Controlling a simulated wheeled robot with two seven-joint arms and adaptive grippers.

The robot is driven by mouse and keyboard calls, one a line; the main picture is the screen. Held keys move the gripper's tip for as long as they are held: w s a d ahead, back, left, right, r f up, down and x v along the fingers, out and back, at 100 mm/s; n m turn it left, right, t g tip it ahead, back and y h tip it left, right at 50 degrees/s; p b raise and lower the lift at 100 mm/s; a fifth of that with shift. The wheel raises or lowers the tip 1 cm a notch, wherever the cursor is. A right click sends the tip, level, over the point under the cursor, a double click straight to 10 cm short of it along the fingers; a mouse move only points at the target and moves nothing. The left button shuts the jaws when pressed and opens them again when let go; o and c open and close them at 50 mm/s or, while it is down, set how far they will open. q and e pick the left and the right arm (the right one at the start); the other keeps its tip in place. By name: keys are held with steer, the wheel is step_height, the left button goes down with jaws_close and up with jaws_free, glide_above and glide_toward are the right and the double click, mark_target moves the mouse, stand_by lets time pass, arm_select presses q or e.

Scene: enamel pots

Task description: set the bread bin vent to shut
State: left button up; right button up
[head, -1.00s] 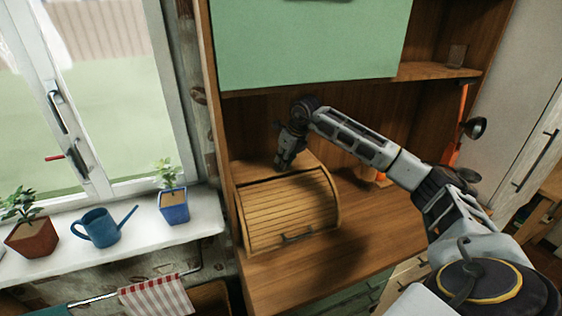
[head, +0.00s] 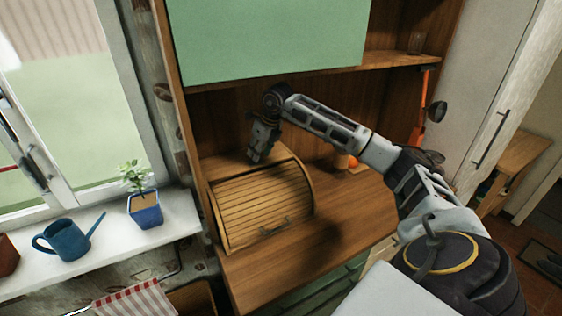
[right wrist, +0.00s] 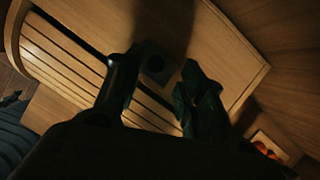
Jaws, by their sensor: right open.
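The wooden bread bin (head: 262,205) has a slatted roll front with a dark handle and stands on the wooden counter. My right gripper (head: 257,158) points down over the flat top of the bin, near its rear left. In the right wrist view the two dark fingers of the right gripper (right wrist: 158,80) are apart. Between them is a small dark square with a round spot, likely the vent (right wrist: 155,66), on the bin's top (right wrist: 215,45). Its setting is too dark to read. In the head view the gripper hides it. My left gripper is out of view.
A green cabinet door (head: 270,38) hangs above the niche. Orange fruit (head: 353,162) lies right of the bin behind my forearm. A blue watering can (head: 66,241) and a potted plant (head: 144,208) stand on the windowsill. The counter (head: 300,262) before the bin is clear.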

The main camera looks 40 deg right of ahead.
steer(key=shift+s+d, duration=0.3)
steer(key=shift+s, duration=1.5)
steer(key=shift+s+d, duration=0.25)
steer(key=shift+s, duration=1.5)
steer(key=shift+s+d, duration=0.3)
steer(key=shift+s, duration=1.95)
steer(key=shift+f, duration=0.1)
